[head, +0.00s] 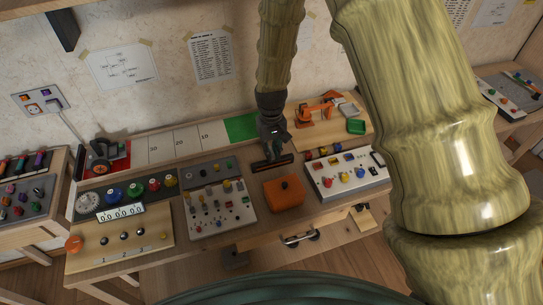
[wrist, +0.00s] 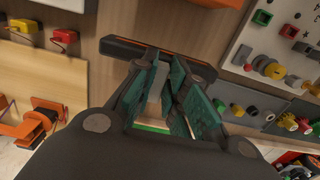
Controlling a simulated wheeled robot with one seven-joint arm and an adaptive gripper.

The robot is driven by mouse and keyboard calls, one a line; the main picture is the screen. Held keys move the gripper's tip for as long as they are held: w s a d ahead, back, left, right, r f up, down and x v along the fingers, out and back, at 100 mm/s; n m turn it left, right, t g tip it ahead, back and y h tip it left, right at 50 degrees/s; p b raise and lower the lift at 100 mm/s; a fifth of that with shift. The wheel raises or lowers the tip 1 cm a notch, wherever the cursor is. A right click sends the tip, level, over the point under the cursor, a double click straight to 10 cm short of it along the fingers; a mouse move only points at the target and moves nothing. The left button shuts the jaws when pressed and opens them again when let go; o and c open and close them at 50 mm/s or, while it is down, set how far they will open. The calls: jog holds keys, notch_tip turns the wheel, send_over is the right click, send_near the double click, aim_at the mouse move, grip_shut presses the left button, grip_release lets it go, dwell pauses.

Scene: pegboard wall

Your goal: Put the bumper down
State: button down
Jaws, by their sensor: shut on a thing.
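The bumper is a dark bar with an orange stripe along it (head: 268,164). It lies across the tips of my gripper (head: 272,156) in the head view, over the middle of the workbench between the button panel and the orange box. In the wrist view the bumper (wrist: 125,47) runs across the fingertips, and the teal fingers of my gripper (wrist: 165,68) are closed on it. Its far side and the exact contact are partly hidden by the fingers. I cannot tell whether it touches the bench top.
A white panel of knobs (head: 222,212) is at left, another panel (head: 347,172) at right. Behind are a green square (head: 241,127) and a wooden board with an orange arm-like device (head: 314,112).

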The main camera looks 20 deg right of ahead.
jog(key=shift+f+p, duration=0.3)
jog(key=shift+f, duration=1.2)
jog(key=shift+f, duration=0.15)
jog(key=c, duration=1.5)
grip_release()
jog(key=shift+o, duration=0.2)
notch_tip(320, 180, up, 12)
jog(key=b, duration=0.3)
jog(key=shift+w+r, duration=0.2)
